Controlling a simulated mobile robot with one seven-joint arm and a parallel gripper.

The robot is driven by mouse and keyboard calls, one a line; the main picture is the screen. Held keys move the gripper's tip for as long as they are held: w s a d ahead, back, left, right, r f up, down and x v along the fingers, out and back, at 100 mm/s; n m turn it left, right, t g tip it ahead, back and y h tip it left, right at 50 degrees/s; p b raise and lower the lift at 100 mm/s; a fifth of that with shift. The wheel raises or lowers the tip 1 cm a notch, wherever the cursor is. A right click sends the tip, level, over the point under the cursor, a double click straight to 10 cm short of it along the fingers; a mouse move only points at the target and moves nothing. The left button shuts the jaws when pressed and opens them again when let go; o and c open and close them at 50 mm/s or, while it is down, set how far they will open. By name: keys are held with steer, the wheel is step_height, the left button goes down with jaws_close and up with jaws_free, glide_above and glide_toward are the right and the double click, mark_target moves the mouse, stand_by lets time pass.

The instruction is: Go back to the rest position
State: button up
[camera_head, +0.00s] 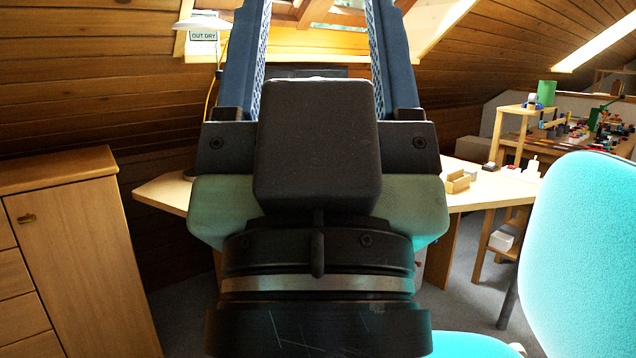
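My gripper (315,20) fills the middle of the head view, seen from behind and close to the camera. Its two blue fingers (244,60) stand wide apart and run up out of the top of the frame. The fingertips are cut off, and nothing shows between the visible parts of the fingers. The gripper body hides the middle of the desk behind it.
A wooden desk (160,193) stands behind my gripper, with a small open box (457,181) on its right part. A wooden cabinet (75,260) is at the left. A turquoise chair (580,250) is close at the right. A lamp (203,22) is at upper left.

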step_height(320, 180, up, 33)
steer(key=p, duration=3.1)
steer(key=shift+r+p, duration=0.2)
steer(key=shift+p, duration=0.1)
steer(key=shift+c, duration=1.1)
